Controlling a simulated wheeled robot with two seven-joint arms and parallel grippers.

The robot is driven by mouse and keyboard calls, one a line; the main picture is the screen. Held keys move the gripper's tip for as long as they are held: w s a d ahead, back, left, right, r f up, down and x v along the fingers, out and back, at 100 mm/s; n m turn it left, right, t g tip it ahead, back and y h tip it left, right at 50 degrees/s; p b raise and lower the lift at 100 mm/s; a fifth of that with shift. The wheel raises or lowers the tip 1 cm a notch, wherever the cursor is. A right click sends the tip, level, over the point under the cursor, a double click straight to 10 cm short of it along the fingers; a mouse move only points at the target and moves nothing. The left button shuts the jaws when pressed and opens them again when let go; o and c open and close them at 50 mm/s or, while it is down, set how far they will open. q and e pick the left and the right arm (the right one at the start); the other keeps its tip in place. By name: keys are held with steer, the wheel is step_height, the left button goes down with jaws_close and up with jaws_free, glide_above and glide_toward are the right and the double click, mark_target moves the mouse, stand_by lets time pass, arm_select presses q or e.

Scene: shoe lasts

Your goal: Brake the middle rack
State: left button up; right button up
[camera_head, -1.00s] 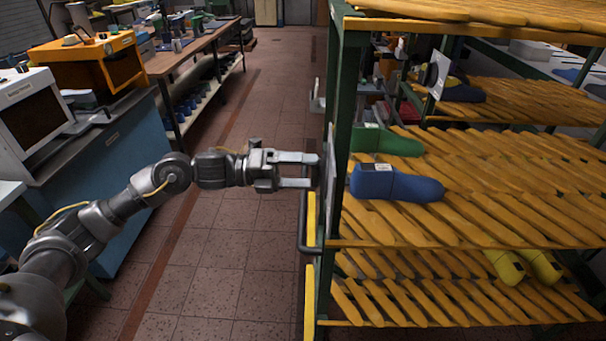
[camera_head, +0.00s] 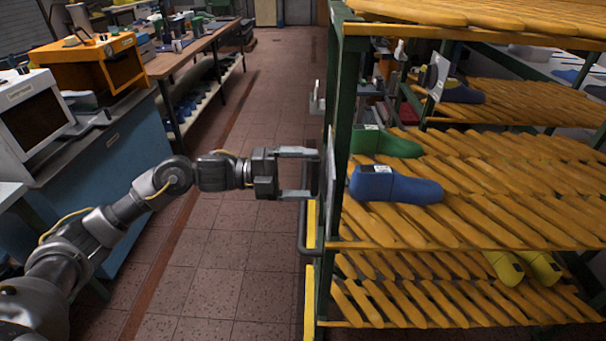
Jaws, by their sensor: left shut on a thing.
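A green-framed rack (camera_head: 338,130) with sloping orange slats fills the right side of the head view. Its near left end carries a dark bar handle (camera_head: 303,232) and yellow strips. My left gripper (camera_head: 306,173) is at that end, level with the shelf that holds a blue last. Its two fingers are well apart, one above the other, with their tips against the rack's side frame, and it is shut on a part there. The exact contact is too small to make out. The rack's wheels and any brake are not visible. My right gripper is not in view.
A blue last (camera_head: 398,187) and a green last (camera_head: 388,145) lie on one shelf; yellow lasts (camera_head: 505,268) lie lower. Another slatted rack (camera_head: 520,100) stands behind. A blue cabinet (camera_head: 115,170) and a long bench (camera_head: 195,45) are at left. The tiled aisle (camera_head: 235,270) is clear.

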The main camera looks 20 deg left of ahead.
arm_select(q)
steer(key=o, duration=0.7)
steer(key=shift+a, duration=0.1)
steer(key=b+v, duration=0.4)
steer(key=v, duration=0.6)
steer(key=shift+a, duration=0.25)
